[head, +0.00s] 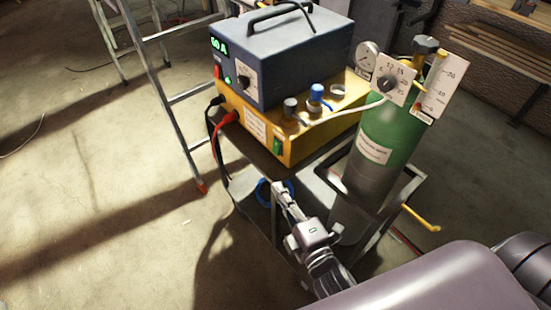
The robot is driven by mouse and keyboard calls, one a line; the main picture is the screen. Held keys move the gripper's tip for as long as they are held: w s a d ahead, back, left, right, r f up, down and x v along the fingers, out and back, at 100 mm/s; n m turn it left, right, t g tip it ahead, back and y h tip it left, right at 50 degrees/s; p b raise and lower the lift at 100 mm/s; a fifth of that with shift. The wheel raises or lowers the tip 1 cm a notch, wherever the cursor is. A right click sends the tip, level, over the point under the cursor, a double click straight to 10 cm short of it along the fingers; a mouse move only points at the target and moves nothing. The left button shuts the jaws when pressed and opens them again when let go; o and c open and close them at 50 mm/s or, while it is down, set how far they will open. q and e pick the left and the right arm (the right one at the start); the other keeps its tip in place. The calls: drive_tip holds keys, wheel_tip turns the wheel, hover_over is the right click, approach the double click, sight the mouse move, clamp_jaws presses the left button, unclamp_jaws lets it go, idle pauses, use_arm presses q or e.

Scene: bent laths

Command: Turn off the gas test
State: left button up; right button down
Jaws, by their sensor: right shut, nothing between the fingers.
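A dark blue welding machine (285,60) with a green lit display reading about 60 A stands on a yellow box (250,122). A green rocker switch (278,146) sits on the yellow box's front, near its right corner; its position is too small to tell. A green gas cylinder (385,140) stands at right, with a dial knob (388,84) and a scale plate (442,85) at its top. My right gripper (279,187) is shut and empty, below the switch and apart from it in the picture. My left gripper is not in view.
Both stand on a dark cart (240,175). Red and black cables (222,119) plug into the box's left side. A blue ring (264,192) shows behind my right gripper. A ladder (165,75) stands at left. Open floor (90,200) lies left of the cart.

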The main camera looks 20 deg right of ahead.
sight(277, 147)
drive_tip(key=w, duration=0.3)
drive_tip(key=w+d+p, duration=0.1)
drive_tip(key=w, duration=0.3)
drive_tip(key=w+d+p, duration=0.1)
drive_tip(key=w, duration=0.3)
drive_tip(key=shift+f, duration=0.4)
drive_tip(key=shift+w+d, duration=0.1)
drive_tip(key=shift+d, duration=0.25)
drive_tip(key=shift+f, duration=0.1)
drive_tip(key=shift+w+d+f+n+b, duration=0.15)
drive_tip(key=shift+d+f+n+b, duration=0.35)
drive_tip(key=shift+b, duration=0.6)
drive_tip(key=shift+a+r+p, duration=0.15)
drive_tip(key=shift+r+p, duration=0.25)
drive_tip(key=shift+r, duration=0.05)
drive_tip(key=shift+f, duration=0.1)
